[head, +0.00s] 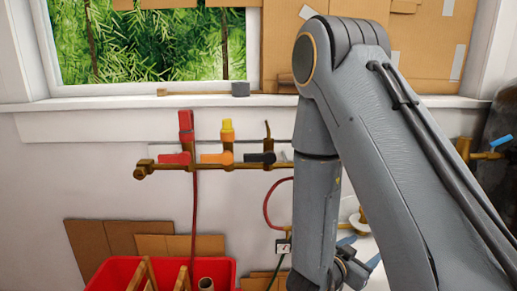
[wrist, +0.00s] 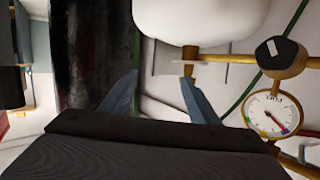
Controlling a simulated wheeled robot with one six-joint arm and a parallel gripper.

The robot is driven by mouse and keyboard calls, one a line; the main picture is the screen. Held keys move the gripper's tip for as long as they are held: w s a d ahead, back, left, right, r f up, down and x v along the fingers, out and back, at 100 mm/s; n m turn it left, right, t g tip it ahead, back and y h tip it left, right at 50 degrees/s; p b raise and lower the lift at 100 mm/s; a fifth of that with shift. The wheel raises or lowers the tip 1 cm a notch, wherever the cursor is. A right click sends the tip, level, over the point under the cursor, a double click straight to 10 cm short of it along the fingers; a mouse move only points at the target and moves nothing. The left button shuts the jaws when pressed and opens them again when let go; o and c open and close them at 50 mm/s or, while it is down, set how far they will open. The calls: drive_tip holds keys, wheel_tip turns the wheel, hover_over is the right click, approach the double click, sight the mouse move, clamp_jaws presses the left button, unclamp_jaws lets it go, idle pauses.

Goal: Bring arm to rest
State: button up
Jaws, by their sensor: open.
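My grey arm fills the right half of the head view, bent at a large joint high up, with its lower link hanging down. My gripper shows in the wrist view (wrist: 160,90) as two blue-grey fingers spread apart, with nothing between them. In the head view the gripper is mostly hidden low behind my arm, near the bottom edge. Behind the fingers in the wrist view are a dark, worn vertical surface (wrist: 92,50) and a pale wall plate. A white rounded object (wrist: 200,20) is above the right finger.
A brass pipe with a gauge (wrist: 270,113) and black knob (wrist: 280,55) is close right of my fingers. A brass manifold (head: 220,165) with coloured valves is on the wall. A red crate (head: 115,275) stands lower left. A mallet-like tool (head: 240,89) lies on the sill.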

drive_tip(key=s+a+r+n+g+y+p, duration=0.1)
drive_tip(key=a+r+n+g+y+p, duration=0.15)
drive_tip(key=a+y, duration=0.3)
drive_tip(key=s+a+r+n+g+y+p, duration=0.1)
drive_tip(key=a+r+n+y+p, duration=0.15)
drive_tip(key=a+y, duration=0.3)
drive_tip(key=s+r+n+g+p, duration=0.2)
drive_tip(key=s+r, duration=0.3)
drive_tip(key=s, duration=0.3)
drive_tip(key=s+d+r+n+g+p, duration=0.1)
drive_tip(key=s+r+n+g+p, duration=0.1)
drive_tip(key=s, duration=0.7)
wheel_tip(320, 180, up, 3)
drive_tip(key=shift+s+d+r+n+g+p, duration=0.1)
drive_tip(key=shift+s+d+n+g+p, duration=0.15)
drive_tip(key=shift+n+g, duration=0.75)
drive_tip(key=shift+w, duration=0.1)
